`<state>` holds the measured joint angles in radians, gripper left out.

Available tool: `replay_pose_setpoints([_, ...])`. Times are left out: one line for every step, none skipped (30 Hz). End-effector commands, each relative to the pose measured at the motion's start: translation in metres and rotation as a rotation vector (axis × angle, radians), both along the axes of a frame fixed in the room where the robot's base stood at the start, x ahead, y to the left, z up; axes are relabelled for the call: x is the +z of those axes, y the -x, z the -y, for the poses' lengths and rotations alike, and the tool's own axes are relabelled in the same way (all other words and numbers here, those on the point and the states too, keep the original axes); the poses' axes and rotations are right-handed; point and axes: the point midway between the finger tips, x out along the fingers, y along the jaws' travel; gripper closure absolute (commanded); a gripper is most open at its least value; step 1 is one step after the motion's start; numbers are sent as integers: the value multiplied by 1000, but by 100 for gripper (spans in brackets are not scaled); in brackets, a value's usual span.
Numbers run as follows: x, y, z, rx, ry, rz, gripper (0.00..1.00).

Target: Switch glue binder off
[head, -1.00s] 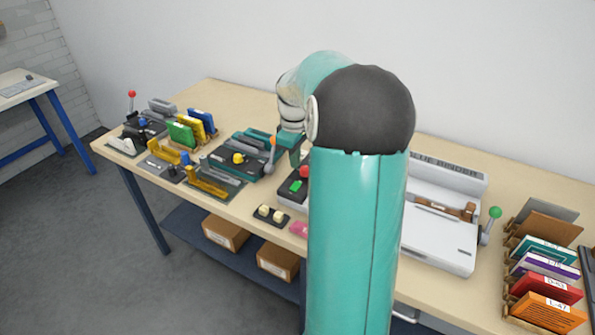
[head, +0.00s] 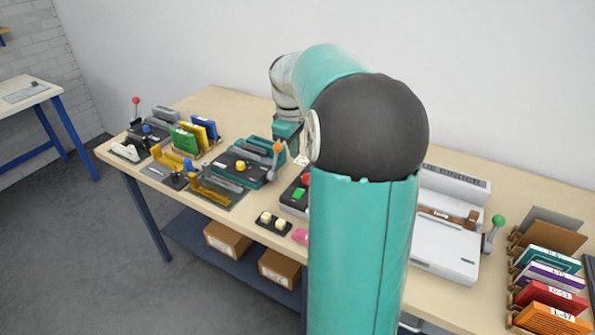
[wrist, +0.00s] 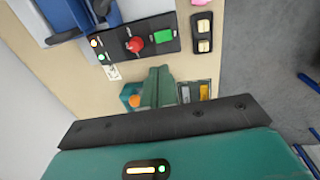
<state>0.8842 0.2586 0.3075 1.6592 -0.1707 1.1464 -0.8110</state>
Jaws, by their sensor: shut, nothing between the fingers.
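The white glue binder (head: 447,250) stands on the right of the bench in the head view, its left part hidden behind my arm. A dark control panel (head: 292,196) shows left of my arm, with a red knob (head: 306,179) and a green button (head: 299,194). In the wrist view the panel (wrist: 118,49) carries the red knob (wrist: 134,44), the green button (wrist: 163,36) and lit amber and green lamps (wrist: 98,50). My gripper (wrist: 158,74) is shut and empty, apart from the panel. In the head view it shows only partly.
A teal machine (head: 232,168) with an orange-balled lever (head: 276,150) stands left of the panel. A black box with two cream buttons (head: 272,222) and a pink item (head: 300,236) lie near the front edge. A file rack (head: 548,285) stands at the far right.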

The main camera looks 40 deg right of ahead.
Motion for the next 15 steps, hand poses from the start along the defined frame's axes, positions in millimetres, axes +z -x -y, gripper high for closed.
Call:
replay_pose_setpoints([0,0,1,-1,0,-1,100])
replay_pose_setpoints([0,0,1,-1,-1,-1,100])
replay_pose_setpoints([0,0,1,-1,-1,0,100])
replay_pose_setpoints([0,0,1,-1,-1,0,100])
replay_pose_setpoints([0,0,1,-1,-1,0,100])
replay_pose_setpoints([-1,0,1,-1,-1,0,100])
replay_pose_setpoints([-1,0,1,-1,-1,-1,100])
replay_pose_setpoints([-2,0,1,-1,-1,-1,100])
replay_pose_setpoints([-4,0,1,-1,-2,-1,100])
replay_pose_setpoints([-6,0,1,-1,-2,-1,100])
replay_pose_setpoints([-9,0,2,-1,-2,-1,100])
replay_pose_setpoints([-14,0,2,-1,-2,-1,100])
replay_pose_setpoints([-18,0,3,0,-2,-3,100])
replay_pose_setpoints([-23,0,3,0,-3,-4,100])
replay_pose_setpoints([-30,0,4,0,-3,-4,100])
